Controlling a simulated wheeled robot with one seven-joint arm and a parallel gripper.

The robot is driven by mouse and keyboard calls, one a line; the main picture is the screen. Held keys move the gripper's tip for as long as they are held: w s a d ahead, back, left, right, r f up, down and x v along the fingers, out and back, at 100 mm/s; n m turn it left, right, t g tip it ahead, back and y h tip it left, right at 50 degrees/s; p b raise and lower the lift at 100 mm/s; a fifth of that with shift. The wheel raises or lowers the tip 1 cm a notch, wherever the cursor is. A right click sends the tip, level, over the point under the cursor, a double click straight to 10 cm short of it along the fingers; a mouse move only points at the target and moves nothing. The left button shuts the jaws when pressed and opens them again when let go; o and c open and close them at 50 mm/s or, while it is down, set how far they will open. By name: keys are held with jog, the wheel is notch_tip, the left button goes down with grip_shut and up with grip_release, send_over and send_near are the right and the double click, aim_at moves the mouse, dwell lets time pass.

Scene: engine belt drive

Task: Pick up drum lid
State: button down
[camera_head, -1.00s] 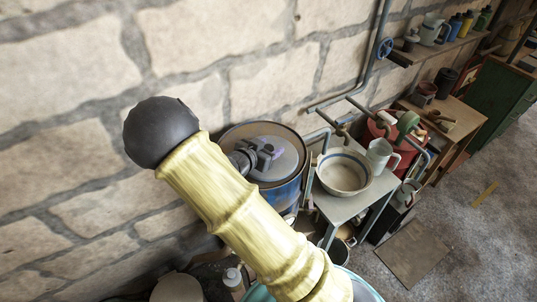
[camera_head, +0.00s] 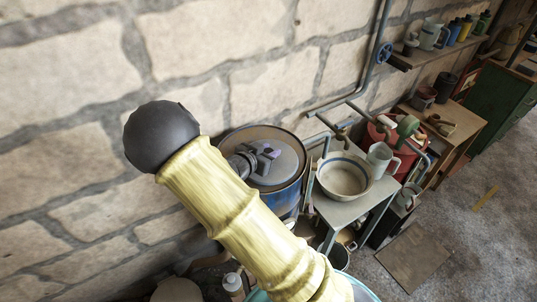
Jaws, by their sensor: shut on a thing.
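The drum lid (camera_head: 288,150) is a round grey disc at the top of the blue drum (camera_head: 285,200), just left of the small table. My gripper (camera_head: 268,157) is over the lid at its middle and is shut on it. The fingertips are small and partly hidden by the gripper body, so the exact grip point is hard to see. A brownish rim shows around the lid. Whether the lid is clear of the drum cannot be told from this view. My yellow arm covers the drum's lower left side.
A bowl with a blue ring (camera_head: 344,176) and a pale jug (camera_head: 381,158) stand on the small table (camera_head: 352,211) right of the drum. Pipes with a blue valve wheel (camera_head: 384,50) run along the stone wall behind. Open floor lies at the right.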

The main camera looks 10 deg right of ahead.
aim_at(268, 151)
notch_tip(268, 151, up, 10)
jog(key=shift+f+b, duration=0.1)
jog(key=shift+b, duration=0.35)
dwell(0.6)
